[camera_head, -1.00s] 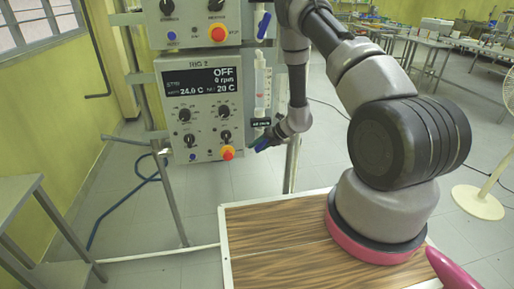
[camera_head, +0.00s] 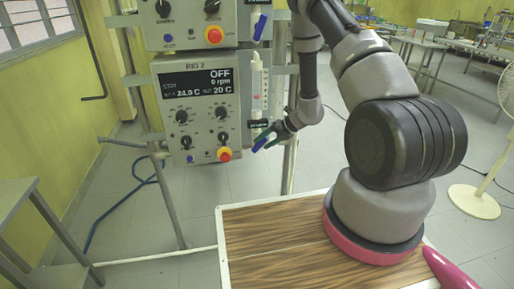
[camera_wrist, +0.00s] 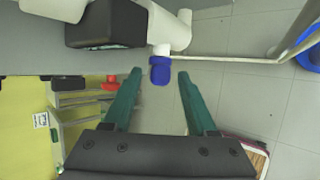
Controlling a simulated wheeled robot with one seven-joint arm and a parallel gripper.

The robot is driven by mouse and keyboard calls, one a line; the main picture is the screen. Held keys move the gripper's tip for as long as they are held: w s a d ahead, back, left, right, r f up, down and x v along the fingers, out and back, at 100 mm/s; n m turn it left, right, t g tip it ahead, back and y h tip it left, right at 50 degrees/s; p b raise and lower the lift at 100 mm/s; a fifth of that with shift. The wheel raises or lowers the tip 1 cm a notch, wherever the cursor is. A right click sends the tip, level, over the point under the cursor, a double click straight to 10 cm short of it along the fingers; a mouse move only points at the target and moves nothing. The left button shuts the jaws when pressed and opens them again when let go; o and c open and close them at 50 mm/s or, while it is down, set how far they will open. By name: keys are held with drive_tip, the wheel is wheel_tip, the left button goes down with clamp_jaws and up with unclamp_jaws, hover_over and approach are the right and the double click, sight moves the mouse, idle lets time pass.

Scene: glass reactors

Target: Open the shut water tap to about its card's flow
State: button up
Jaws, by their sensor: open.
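The blue tap handle (camera_wrist: 160,71) hangs from the white tap body (camera_wrist: 165,30) in the wrist view. It appears between the tips of my gripper (camera_wrist: 160,76), with a gap on each side. My gripper's green fingers are open and empty; how deep the handle sits between them is unclear. In the head view, my gripper (camera_head: 269,140) is at the lower tap, under the white flow tube (camera_head: 257,88) beside the RIG 2 panel. A small dark card (camera_head: 258,124) is above the handle there; its writing is too small to read.
Another blue-handled tap (camera_head: 261,27) is above. A metal post (camera_head: 289,165) stands just behind. A blue hose (camera_head: 120,190) lies on the floor.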

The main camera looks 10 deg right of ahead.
sight(265, 141)
drive_tip(key=shift+v, duration=2.35)
